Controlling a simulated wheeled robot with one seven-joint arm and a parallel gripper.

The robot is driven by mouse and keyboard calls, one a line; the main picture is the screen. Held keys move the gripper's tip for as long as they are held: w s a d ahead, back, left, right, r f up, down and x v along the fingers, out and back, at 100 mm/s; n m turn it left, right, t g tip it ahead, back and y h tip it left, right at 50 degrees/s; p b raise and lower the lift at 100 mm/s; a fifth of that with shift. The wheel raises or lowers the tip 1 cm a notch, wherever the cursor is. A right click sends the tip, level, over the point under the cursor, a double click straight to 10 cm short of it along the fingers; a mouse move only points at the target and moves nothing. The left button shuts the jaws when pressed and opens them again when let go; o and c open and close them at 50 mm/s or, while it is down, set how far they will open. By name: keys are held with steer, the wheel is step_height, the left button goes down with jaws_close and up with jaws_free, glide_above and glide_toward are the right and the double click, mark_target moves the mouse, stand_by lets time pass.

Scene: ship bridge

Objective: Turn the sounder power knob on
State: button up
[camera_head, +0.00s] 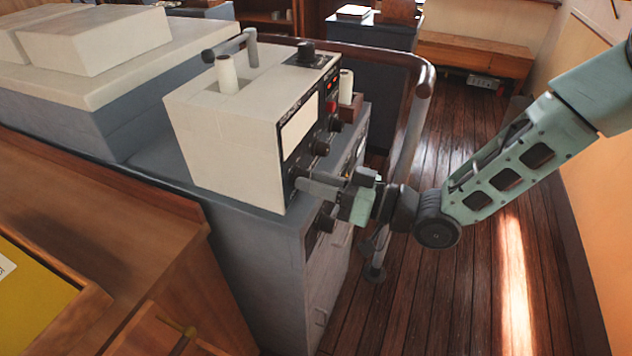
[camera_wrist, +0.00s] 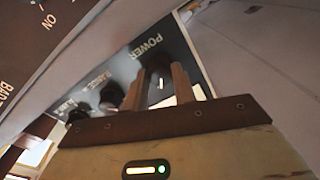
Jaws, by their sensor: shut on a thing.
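The pale sounder box (camera_head: 235,140) stands on a grey cabinet, with a dark front panel facing right. In the wrist view, a dark panel (camera_wrist: 178,48) bears the label POWER, with a black power knob (camera_wrist: 157,72) beside it. My gripper (camera_wrist: 157,88) has its two fingers on either side of this knob and is shut on it. A light mark shows on the knob, but I cannot tell its setting. In the head view, my gripper (camera_head: 305,187) reaches in from the right at the panel's lower near corner and hides the knob.
More black knobs (camera_wrist: 108,95) sit in a row on the panel in the wrist view. A curved brown handrail (camera_head: 408,120) runs behind and right of the cabinet, close to my arm. A wooden desk (camera_head: 90,220) is at left. The plank floor (camera_head: 480,290) at right is clear.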

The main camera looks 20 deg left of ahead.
stand_by(0.3)
steer(key=o, duration=1)
steer(key=shift+d, duration=0.15)
steer(key=d+b, duration=0.1)
steer(key=d, duration=0.4)
steer(key=d+b, duration=0.1)
steer(key=d, duration=0.5)
steer(key=s+d+f+b, duration=0.1)
steer(key=d, duration=0.5)
steer(key=shift+d+b, duration=0.1)
steer(key=shift+b, duration=0.3)
